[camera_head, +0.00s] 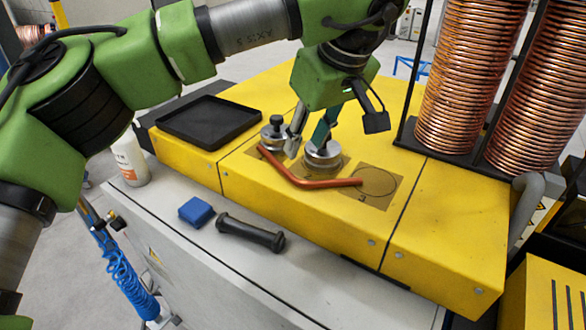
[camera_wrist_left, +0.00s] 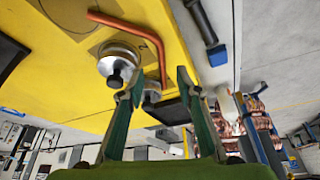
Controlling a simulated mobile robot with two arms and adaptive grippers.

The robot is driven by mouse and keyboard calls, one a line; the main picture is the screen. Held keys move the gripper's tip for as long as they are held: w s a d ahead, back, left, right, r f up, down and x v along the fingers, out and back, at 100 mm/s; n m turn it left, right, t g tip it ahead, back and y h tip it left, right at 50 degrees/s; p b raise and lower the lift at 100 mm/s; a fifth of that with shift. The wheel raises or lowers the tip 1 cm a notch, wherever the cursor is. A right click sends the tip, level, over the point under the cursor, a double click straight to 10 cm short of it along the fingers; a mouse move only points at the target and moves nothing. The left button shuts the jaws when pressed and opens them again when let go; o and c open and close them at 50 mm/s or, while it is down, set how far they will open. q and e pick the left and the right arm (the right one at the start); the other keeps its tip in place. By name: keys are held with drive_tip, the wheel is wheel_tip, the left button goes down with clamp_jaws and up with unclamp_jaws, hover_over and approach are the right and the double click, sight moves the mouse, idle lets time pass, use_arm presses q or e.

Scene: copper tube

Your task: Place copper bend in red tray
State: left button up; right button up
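The copper bend (camera_head: 300,182) lies on the yellow bench top, in front of two silver round clamps with dark knobs (camera_head: 323,160) (camera_head: 274,134). It also shows in the left wrist view (camera_wrist_left: 130,25), where one leg runs down between my fingers' directions. My left gripper (camera_head: 305,148) is open and empty above the bench, by the clamps and behind the bend. In the left wrist view its fingertips (camera_wrist_left: 160,82) are apart. No red tray is seen; a black tray (camera_head: 184,132) sits at the left end of the bench. My right gripper is not in view.
Tall copper coils (camera_head: 465,80) stand on a dark rack at the back right. The bench's front right (camera_head: 445,240) is clear.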

sight(291, 174)
use_arm(q)
drive_tip(key=x, duration=0.4)
drive_tip(key=shift+p, duration=0.4)
drive_tip(key=shift+w+a+f, duration=0.15)
drive_tip(key=shift+f, duration=0.05)
drive_tip(key=shift+f+p, duration=0.15)
drive_tip(key=shift+p, duration=0.15)
drive_tip(key=p+x, duration=0.2)
drive_tip(key=x, duration=0.2)
drive_tip(key=shift+f+p, duration=0.15)
drive_tip(key=shift+p, duration=0.15)
drive_tip(key=shift+w+a+f, duration=0.1)
drive_tip(key=shift+f, duration=0.15)
clamp_jaws()
